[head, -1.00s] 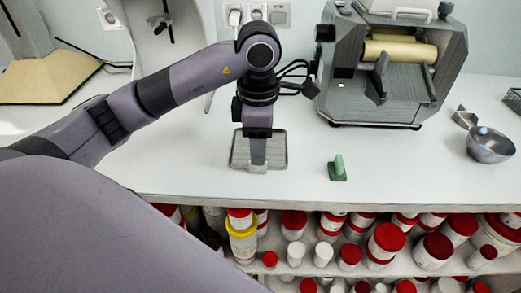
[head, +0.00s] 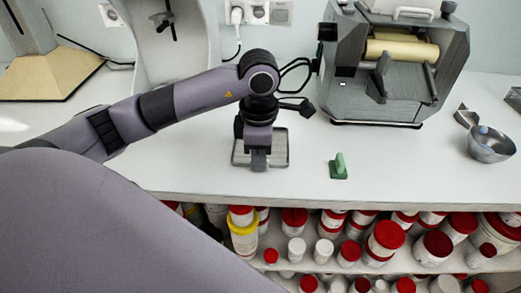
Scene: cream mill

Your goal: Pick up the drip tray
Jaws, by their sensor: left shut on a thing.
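The drip tray (head: 278,150) is a shallow grey rectangular tray with a thin raised rim, on or just above the white counter. My left gripper (head: 259,166) points down at the tray's near edge and is shut on it. The gripper and wrist hide the middle of the tray. I cannot tell whether the tray is clear of the counter. My right gripper is not in view.
A grey roller mill (head: 388,70) stands behind on the right. A small green object (head: 339,167) sits right of the tray, and a metal bowl (head: 491,145) is at the far right. Several red-lidded jars (head: 386,238) fill the shelf below the counter.

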